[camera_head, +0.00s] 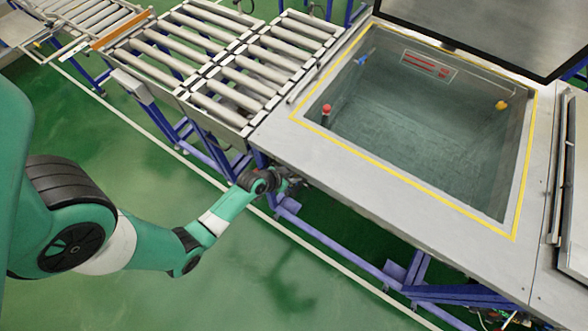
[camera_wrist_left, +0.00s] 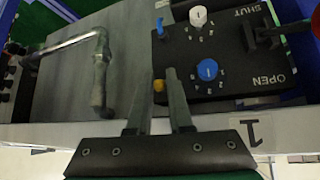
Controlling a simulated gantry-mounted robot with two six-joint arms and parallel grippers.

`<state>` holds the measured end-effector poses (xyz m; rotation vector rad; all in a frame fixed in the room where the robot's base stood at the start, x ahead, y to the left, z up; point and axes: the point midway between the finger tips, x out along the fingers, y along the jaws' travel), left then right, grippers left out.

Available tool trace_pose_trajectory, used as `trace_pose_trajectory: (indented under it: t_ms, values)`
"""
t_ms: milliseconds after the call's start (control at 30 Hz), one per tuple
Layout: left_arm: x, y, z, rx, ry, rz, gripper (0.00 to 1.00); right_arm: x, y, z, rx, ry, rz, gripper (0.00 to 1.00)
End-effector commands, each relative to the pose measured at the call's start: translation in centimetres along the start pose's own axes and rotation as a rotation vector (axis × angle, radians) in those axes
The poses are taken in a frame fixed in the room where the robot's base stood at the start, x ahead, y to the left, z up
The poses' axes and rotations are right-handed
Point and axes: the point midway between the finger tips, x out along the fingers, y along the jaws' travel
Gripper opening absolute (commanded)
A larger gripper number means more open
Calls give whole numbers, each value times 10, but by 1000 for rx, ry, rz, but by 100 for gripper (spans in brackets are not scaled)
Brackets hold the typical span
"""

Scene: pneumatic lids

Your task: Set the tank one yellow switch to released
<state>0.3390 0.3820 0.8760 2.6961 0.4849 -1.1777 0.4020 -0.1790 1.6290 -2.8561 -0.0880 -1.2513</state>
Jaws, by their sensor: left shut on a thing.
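The yellow switch (camera_wrist_left: 159,86) is a small yellow piece at the edge of the black control panel (camera_wrist_left: 225,92) in the left wrist view. My left gripper (camera_wrist_left: 158,74) has its fingers on either side of the switch, closed on it. The switch's exact setting is hard to read. A plate marked 1 (camera_wrist_left: 255,131) sits beside the panel. In the head view my left gripper (camera_head: 291,184) is at the front side of the tank (camera_head: 375,188), where the panel is hidden. My right gripper is not in view.
The panel also carries a blue knob (camera_wrist_left: 207,69), a white knob (camera_wrist_left: 198,16), a small blue switch (camera_wrist_left: 160,28) and a black lever (camera_wrist_left: 276,35) by SHUT and OPEN labels. A bent metal handle (camera_wrist_left: 98,70) stands left of the fingers. A roller conveyor (camera_head: 215,60) adjoins the tank.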

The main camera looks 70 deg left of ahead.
Motion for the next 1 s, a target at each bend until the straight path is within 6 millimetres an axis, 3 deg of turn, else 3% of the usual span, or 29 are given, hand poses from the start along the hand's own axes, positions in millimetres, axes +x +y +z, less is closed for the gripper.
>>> trace_pose_trajectory:
  t_ms: [567,600,767,1000]
  values:
    - [-1,0,-4,-7,-34,9,0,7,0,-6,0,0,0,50]
    - [-1,0,-4,-7,-34,9,20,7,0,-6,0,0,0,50]
    - [-1,0,-4,-7,-35,8,48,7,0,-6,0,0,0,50]
    - [0,0,-2,-8,-37,8,48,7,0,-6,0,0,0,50]
